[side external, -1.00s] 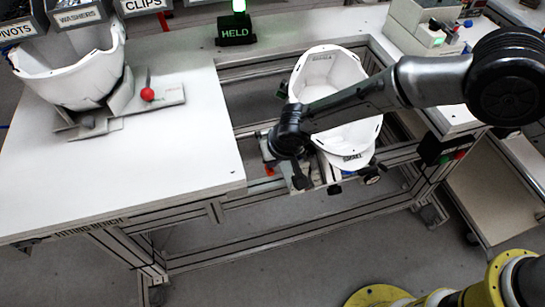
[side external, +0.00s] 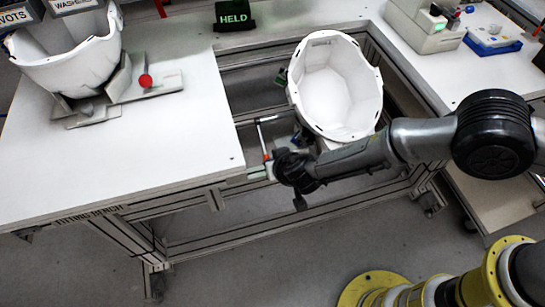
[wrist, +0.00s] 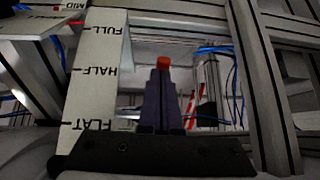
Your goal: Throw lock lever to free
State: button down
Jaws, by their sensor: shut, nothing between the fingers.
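A slim lever-like rod with an orange-red part (side external: 266,155) stands at the front of the frame opening, just left of my gripper (side external: 300,203). I cannot tell for sure that it is the lock lever. My gripper is low at the opening's front edge, in front of the white helmet shell (side external: 335,90). In the wrist view my dark fingers (wrist: 162,80) are together and empty. An orange-red tip (wrist: 163,63) shows just past them; contact is unclear. The sign (side external: 234,15) reads HELD.
A white post (wrist: 98,75) marked FULL, HALF and FLAT stands left of my fingers, with metal rails (wrist: 265,90) at right. A second shell (side external: 70,60) and a red knob (side external: 145,80) sit on the left bench (side external: 150,150). The bench's front is clear.

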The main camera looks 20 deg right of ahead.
jog(key=shift+w+f+t, duration=0.2)
jog(key=shift+f+t, duration=0.05)
jog(key=shift+f, duration=0.35)
jog(key=shift+w+f+t, duration=0.15)
jog(key=shift+f+t, duration=0.1)
jog(key=shift+f, duration=0.35)
jog(key=shift+d+f, duration=0.1)
jog(key=shift+d, duration=0.05)
jog(key=s+f+v, duration=0.1)
jog(key=v, duration=0.9)
jog(key=shift+s, duration=0.15)
